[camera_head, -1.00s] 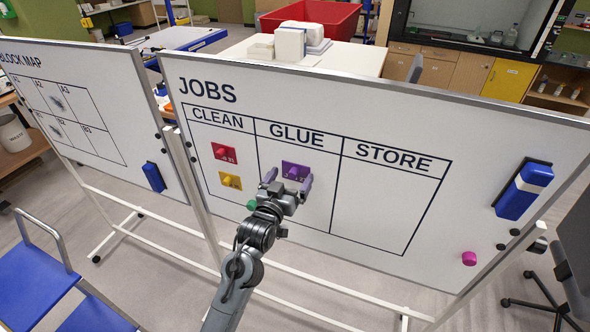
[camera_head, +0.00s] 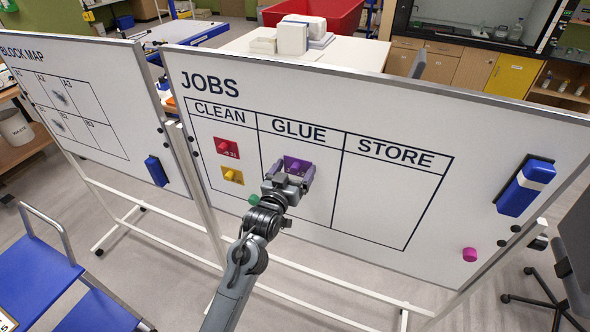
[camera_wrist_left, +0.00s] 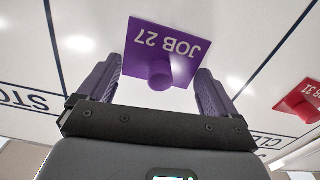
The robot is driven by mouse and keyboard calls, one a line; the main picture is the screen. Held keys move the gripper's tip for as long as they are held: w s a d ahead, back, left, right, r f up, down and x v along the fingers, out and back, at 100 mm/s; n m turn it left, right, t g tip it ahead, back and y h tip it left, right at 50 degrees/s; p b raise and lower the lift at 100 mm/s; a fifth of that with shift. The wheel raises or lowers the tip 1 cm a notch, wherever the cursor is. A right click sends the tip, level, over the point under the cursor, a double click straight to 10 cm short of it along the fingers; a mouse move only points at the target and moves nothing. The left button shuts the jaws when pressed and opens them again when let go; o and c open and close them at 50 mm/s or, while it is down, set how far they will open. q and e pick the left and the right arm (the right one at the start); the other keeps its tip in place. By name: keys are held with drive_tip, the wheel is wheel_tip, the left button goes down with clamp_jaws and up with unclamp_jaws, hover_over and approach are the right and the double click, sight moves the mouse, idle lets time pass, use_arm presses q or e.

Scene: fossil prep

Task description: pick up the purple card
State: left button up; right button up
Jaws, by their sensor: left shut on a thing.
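The purple card (camera_head: 295,162) is in the GLUE column of the JOBS whiteboard (camera_head: 390,205). In the left wrist view the card (camera_wrist_left: 160,40) reads JOB 27, upside down, and has a round purple knob (camera_wrist_left: 160,77) on its face. My left gripper (camera_head: 289,171) is at the board, its two purple-grey fingers on either side of the card's lower part. It is shut on the purple card; the contact itself is hard to make out. The card looks flat against the board. My right gripper is not in view.
A red card (camera_head: 226,148) and a yellow card (camera_head: 232,175) are in the CLEAN column, with a green knob (camera_head: 253,200) below. The STORE column is empty. A blue eraser (camera_head: 526,188) and a magenta knob (camera_head: 469,254) are at the board's right. Another whiteboard (camera_head: 100,110) stands left.

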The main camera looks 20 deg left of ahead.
sight(298, 143)
use_arm(q)
drive_tip(key=shift+s, duration=0.1)
drive_tip(key=shift+r+b, duration=0.2)
drive_tip(key=shift+b, duration=0.1)
wheel_tip(298, 143, up, 7)
drive_tip(key=shift+s+f+b, duration=0.1)
drive_tip(key=shift+s+b, duration=0.05)
drive_tip(key=shift+b, duration=0.8)
drive_tip(key=s+b, duration=0.3)
drive_tip(key=s, duration=1.6)
drive_tip(key=shift+s+a+f+b, duration=0.15)
drive_tip(key=shift+s+a+b, duration=0.15)
drive_tip(key=shift+a, duration=0.15)
